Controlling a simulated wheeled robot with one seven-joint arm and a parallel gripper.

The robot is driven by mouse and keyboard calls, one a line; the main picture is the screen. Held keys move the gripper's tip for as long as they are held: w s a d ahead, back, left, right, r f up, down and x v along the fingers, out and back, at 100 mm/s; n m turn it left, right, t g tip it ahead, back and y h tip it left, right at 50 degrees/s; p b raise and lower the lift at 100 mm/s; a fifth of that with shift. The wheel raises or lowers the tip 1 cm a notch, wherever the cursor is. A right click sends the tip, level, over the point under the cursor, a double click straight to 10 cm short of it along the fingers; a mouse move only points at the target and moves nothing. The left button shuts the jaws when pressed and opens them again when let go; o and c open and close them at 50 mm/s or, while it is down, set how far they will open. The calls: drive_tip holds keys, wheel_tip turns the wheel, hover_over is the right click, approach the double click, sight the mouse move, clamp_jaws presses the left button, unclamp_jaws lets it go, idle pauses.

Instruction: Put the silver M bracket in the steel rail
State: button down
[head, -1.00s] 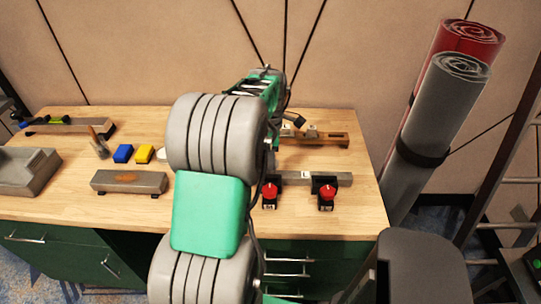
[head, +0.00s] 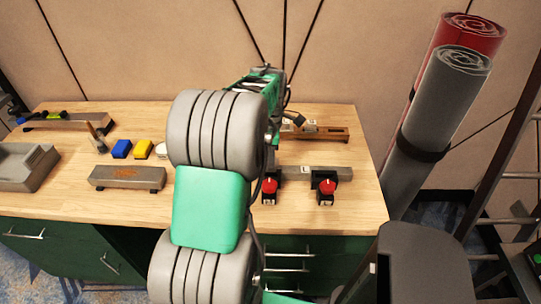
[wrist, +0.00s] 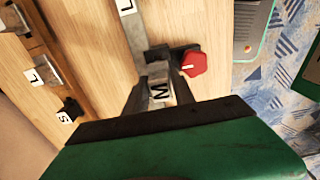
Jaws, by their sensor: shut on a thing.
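The silver M bracket (wrist: 160,92) is between the two dark fingers of my gripper (wrist: 157,86) in the wrist view, its M label facing the camera. My gripper is shut on it. The steel rail (wrist: 138,38) runs up from the bracket in that view, with an L-labelled piece (wrist: 126,6) at its far part. The bracket overlaps the rail's near end in the picture; I cannot tell whether it touches or sits in it. In the head view the steel rail (head: 330,173) lies on the bench, partly behind my arm, which hides my gripper and the bracket.
A red knob clamp (wrist: 194,63) stands right beside the bracket; another (head: 326,187) is farther right. A wooden rack (wrist: 35,45) with L and S pieces lies behind the rail.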

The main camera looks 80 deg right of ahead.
sight(271, 172)
drive_tip(key=shift+f, duration=0.25)
drive_tip(key=shift+f, duration=0.1)
idle(0.5)
drive_tip(key=shift+f+b, duration=0.5)
drive_tip(key=shift+f, duration=0.2)
drive_tip(key=shift+f, duration=0.2)
drive_tip(key=shift+f+b, duration=0.3)
drive_tip(key=shift+f, duration=0.1)
drive_tip(key=shift+f, duration=0.25)
idle(0.4)
drive_tip(key=shift+f+b, duration=0.45)
drive_tip(key=shift+f, duration=0.1)
drive_tip(key=shift+f, duration=0.15)
